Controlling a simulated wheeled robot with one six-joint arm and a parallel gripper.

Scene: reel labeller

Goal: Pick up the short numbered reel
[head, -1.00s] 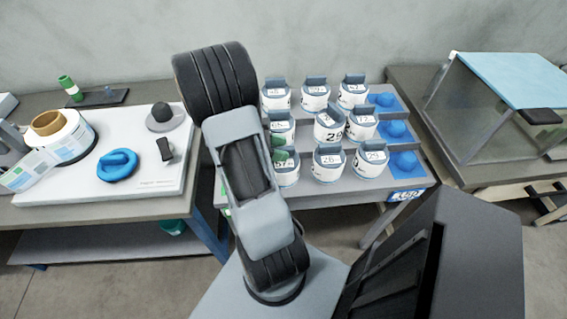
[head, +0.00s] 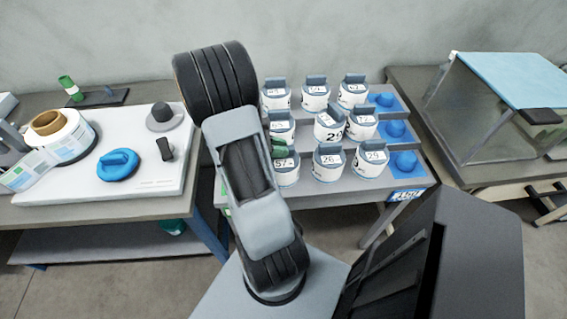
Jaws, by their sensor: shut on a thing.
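Several short white reels with blue rims and printed numbers stand in rows on a grey rack (head: 342,193). The front row has a reel reading about 57 (head: 287,169), a reel reading about 26 (head: 328,164) and a reel reading about 29 (head: 371,161). The middle reel (head: 329,126) of the second row shows a large number, partly cut off, and looks turned or tilted. A small green piece (head: 287,149) shows by the left column; I cannot tell what it belongs to. My arm rises in front of the rack's left side. My gripper is not visible.
Blue holders (head: 405,161) line the rack's right side. A white board (head: 130,178) on the left table carries a blue knob (head: 118,165) and a larger labelled reel (head: 72,140). A clear-sided box (head: 480,105) stands on the right table. A dark cabinet stands front right.

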